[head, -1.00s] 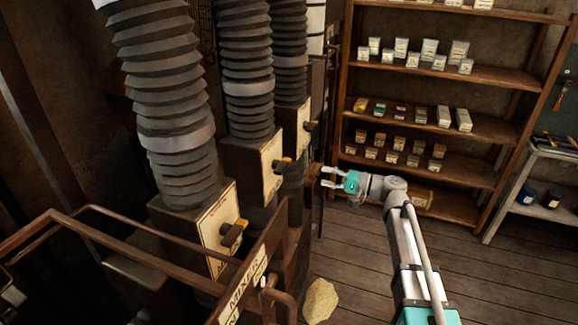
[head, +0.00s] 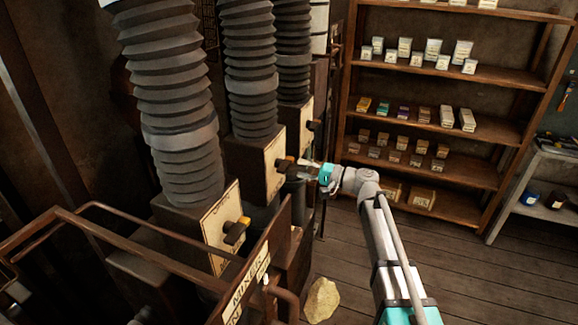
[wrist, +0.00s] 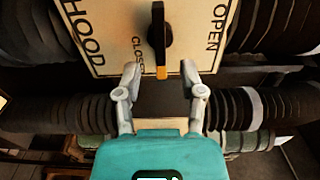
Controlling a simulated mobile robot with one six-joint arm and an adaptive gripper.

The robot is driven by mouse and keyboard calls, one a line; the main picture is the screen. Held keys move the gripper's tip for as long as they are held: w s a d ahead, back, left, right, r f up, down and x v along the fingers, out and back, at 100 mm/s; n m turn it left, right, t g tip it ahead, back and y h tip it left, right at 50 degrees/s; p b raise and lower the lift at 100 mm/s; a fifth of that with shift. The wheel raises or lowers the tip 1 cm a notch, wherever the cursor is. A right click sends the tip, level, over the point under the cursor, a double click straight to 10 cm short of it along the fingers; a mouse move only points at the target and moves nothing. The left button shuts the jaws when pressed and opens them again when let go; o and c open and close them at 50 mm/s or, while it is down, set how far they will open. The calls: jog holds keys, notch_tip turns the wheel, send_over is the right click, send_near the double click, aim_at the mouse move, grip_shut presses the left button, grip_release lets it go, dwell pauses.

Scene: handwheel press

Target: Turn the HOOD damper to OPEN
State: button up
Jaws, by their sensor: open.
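The HOOD damper plate (wrist: 100,45) fills the top of the wrist view, with CLOSED printed near its middle and OPEN at the right. Its black handle (wrist: 158,35) stands upright in that view, its orange tip pointing down beside CLOSED. My gripper (wrist: 160,68) is open, one finger on each side of the orange tip, with gaps to both. In the head view my gripper (head: 304,170) is at the middle duct's box, whose plate (head: 274,165) faces it. The lettering there is too small to read.
A nearer box with its own plate (head: 218,232) and handle stands at the left, a farther one (head: 306,125) behind. A brown rail (head: 110,238) with a MIXER sign (head: 246,290) is in front. Shelves (head: 440,130) stand at the back right. The floor between is mostly clear.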

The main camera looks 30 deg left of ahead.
aim_at(289, 166)
jog(key=shift+s+a, duration=0.15)
jog(key=shift+a, duration=1.1)
jog(key=shift+s+a, duration=0.1)
jog(key=shift+a, duration=1.1)
jog(key=shift+c, duration=0.2)
grip_shut()
